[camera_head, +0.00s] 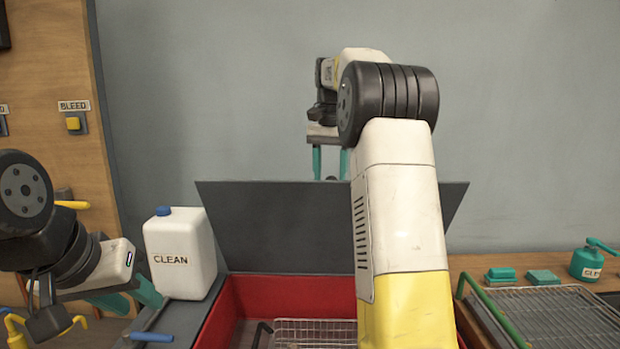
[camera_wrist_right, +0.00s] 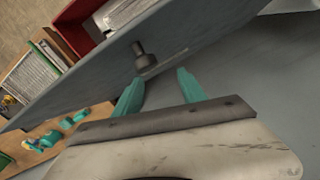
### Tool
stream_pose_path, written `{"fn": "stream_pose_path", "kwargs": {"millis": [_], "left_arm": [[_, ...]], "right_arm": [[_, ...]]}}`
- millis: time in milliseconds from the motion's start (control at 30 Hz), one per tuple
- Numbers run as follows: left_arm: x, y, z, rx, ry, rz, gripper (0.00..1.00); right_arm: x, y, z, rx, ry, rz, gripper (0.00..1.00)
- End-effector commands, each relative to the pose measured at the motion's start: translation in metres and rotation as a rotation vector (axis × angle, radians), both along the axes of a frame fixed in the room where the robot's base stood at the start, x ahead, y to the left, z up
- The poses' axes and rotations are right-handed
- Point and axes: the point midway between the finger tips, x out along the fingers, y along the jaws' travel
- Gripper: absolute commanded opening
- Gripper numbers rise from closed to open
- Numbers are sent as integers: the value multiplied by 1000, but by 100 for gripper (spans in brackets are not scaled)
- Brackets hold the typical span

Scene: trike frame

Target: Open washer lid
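The dark grey washer lid (camera_head: 270,225) stands raised and leaning back behind the red washer (camera_head: 290,294). It also crosses the right wrist view (camera_wrist_right: 95,85), with a dark knob (camera_wrist_right: 146,62) on its face. My right arm reaches over the washer. Its gripper (camera_head: 330,165) is above and behind the lid's top edge, with teal fingers apart. In the right wrist view the open fingers (camera_wrist_right: 158,88) point toward the lid near the knob, and nothing is between them. My left gripper (camera_head: 128,296) is at the left, with its fingers apart and empty.
A white CLEAN jug (camera_head: 181,255) stands left of the washer, close to my left gripper. A wire basket (camera_head: 315,328) lies inside the washer. At right are a wire rack (camera_head: 550,318), teal blocks (camera_head: 500,273) and a teal can (camera_head: 590,264). A grey wall is behind.

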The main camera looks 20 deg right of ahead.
Motion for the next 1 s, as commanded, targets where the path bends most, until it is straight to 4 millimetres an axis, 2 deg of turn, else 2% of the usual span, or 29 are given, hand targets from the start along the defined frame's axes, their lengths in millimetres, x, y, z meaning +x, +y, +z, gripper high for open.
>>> {"fn": "stream_pose_path", "kwargs": {"millis": [367, 700, 1000], "left_arm": [[0, 0, 0, 0, 1, 0, 36], [0, 0, 0, 0, 1, 0, 36], [0, 0, 0, 0, 1, 1, 36]], "right_arm": [[0, -1, 3, -2, 0, -1, 49], [1, -1, 52, -3, -2, 1, 49], [0, 0, 75, -2, 1, 2, 49]]}}
